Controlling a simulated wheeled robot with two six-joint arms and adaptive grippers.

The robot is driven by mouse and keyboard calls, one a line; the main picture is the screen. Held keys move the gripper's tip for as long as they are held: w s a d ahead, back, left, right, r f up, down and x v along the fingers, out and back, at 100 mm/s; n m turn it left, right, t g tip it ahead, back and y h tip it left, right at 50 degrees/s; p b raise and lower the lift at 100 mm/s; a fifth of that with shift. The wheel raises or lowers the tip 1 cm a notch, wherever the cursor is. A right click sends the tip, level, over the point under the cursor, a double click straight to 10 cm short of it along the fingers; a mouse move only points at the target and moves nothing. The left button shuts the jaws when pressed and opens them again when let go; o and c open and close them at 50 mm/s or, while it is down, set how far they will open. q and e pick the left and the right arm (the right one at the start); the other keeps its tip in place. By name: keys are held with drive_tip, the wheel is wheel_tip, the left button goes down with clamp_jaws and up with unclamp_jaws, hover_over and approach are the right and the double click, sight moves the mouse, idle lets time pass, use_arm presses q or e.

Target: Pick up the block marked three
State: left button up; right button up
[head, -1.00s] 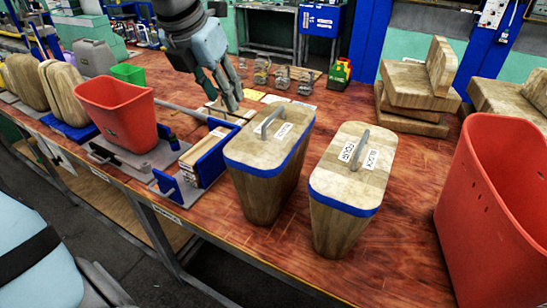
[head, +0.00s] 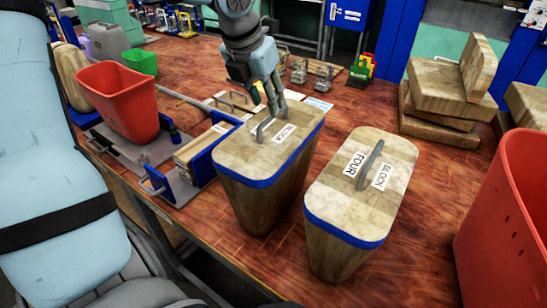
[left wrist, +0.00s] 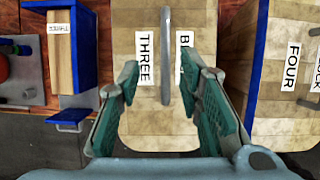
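The block marked three (head: 252,192) is a tapered wooden block with a blue rim and a metal bar handle on its pale top. It stands upright on the workbench. In the left wrist view its lid (left wrist: 206,40) shows the label THREE beside the handle. My left gripper (head: 269,108) is above the block's top near the handle. In the left wrist view the gripper (left wrist: 160,82) is open, one finger on each side of the handle, with nothing held. The fingers hide part of the lid. My right gripper is in neither view.
A similar block marked four (head: 335,245) stands close to the right. A red bin (head: 505,235) is at the far right. A blue-sided fixture (head: 206,160) and another red bin (head: 118,100) are to the left. Stacked wooden pieces (head: 440,95) lie behind.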

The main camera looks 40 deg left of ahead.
use_arm(q)
drive_tip(key=x, duration=0.6)
drive_tip(key=shift+w+d, duration=0.1)
drive_tip(key=shift+d, duration=0.3)
drive_tip(key=shift+f, duration=0.1)
clamp_jaws()
